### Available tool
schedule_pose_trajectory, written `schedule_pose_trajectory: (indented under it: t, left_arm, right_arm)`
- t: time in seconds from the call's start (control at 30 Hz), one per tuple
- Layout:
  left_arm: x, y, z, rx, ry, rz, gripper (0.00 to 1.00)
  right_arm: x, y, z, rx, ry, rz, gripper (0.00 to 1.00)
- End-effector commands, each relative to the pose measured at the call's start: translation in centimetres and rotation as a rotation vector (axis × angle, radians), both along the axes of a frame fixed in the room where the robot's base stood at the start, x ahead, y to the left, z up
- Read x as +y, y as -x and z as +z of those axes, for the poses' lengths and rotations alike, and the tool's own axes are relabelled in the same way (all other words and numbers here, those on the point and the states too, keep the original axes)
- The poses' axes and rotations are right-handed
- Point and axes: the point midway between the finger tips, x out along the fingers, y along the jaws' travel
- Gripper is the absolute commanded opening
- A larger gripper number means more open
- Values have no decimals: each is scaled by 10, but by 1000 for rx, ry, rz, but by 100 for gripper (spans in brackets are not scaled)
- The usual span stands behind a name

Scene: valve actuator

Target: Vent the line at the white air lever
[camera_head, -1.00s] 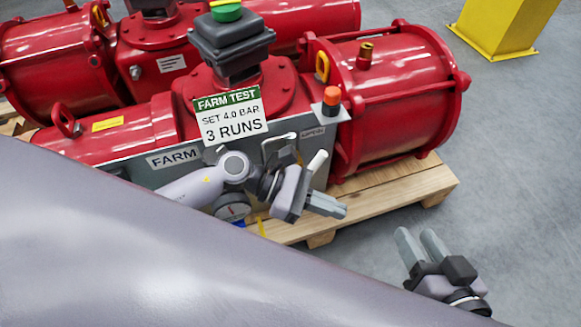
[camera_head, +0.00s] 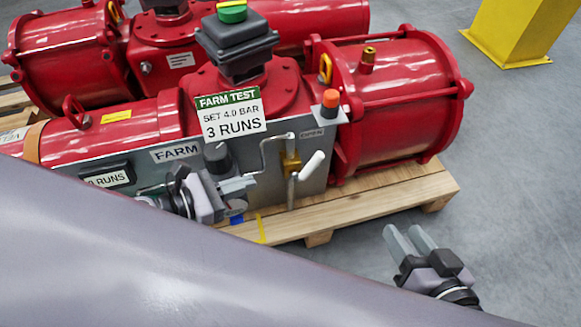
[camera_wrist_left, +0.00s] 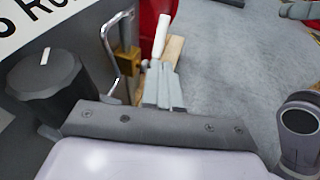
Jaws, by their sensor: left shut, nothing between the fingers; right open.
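The white air lever (camera_head: 311,165) sits on a brass valve (camera_head: 290,164) at the right end of the grey panel. Its handle slants up and to the right. My left gripper (camera_head: 250,184) is shut and empty, left of the lever and apart from it. In the left wrist view the white lever (camera_wrist_left: 160,36) shows beyond the shut fingers (camera_wrist_left: 165,82), with the brass valve beside it. My right gripper (camera_head: 402,236) is open and empty over the floor, right of the pallet.
A black knob (camera_head: 216,156) is close beside my left gripper; it shows large in the left wrist view (camera_wrist_left: 48,85). A bent metal pipe (camera_head: 264,150) stands between gripper and lever. The red actuator (camera_head: 400,105) rests on a wooden pallet (camera_head: 385,202).

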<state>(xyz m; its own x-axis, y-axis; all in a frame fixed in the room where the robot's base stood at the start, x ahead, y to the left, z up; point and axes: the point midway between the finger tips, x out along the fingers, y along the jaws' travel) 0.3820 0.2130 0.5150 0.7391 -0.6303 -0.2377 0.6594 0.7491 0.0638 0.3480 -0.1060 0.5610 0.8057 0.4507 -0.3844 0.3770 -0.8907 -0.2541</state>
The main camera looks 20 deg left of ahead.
Motion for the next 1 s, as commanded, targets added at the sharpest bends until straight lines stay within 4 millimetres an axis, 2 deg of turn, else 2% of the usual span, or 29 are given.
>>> schedule_pose_trajectory:
  t: [0.6,0.8,1.0]
  left_arm:
    - [-61,-72,-22,-2,2,0,0]
    - [-73,-85,-28,0,0,-1,0]
    - [-76,-88,-28,0,0,-2,0]
  right_arm:
    - [-2,0,-1,1,7,-3,43]
    - [0,1,-3,5,-1,-1,43]
    - [0,0,-1,3,-5,1,43]
